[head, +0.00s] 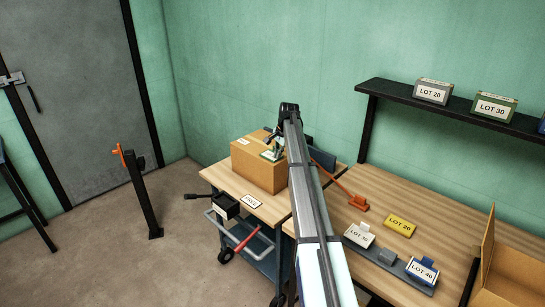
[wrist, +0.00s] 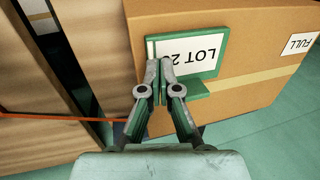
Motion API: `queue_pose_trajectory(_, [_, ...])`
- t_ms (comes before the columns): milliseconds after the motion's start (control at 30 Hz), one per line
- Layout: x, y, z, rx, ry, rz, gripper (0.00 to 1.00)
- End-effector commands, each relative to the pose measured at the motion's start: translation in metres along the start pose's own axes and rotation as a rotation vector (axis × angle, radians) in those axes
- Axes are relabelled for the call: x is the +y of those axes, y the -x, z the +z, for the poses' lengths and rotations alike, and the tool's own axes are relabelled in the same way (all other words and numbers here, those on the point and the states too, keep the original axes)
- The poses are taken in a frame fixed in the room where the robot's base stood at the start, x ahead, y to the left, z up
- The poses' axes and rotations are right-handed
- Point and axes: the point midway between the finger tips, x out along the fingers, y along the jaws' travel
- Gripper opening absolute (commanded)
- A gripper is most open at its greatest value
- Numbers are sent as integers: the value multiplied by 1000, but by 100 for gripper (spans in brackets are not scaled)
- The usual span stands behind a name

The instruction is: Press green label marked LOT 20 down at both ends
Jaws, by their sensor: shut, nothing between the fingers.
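The green label (wrist: 185,50) has a white face reading LOT 20, upside down in the wrist view. It lies on the top of a cardboard box (wrist: 250,85), beside the tape strip. A green ledge (wrist: 197,90) sticks out along its lower edge. In the head view, the label (head: 271,155) is small and partly hidden by my gripper. My gripper (wrist: 160,73) is shut and empty, with its fingertips over the label's left end in the wrist view. I cannot tell whether they touch it. The label's right end is uncovered.
The box (head: 258,168) stands on a wooden-topped cart (head: 277,207). To its right, a bench (head: 375,190) holds an orange tool (head: 358,202), a yellow LOT 20 piece (head: 400,225), other lot pieces and an open carton (head: 510,275). A shelf (head: 440,107) with boxes hangs above.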

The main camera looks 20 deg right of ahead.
Motion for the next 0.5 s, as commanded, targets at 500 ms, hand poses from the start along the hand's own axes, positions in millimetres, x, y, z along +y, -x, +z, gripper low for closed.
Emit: queue_pose_trajectory(500, [-2, 8, 0, 0, 0, 0, 0])
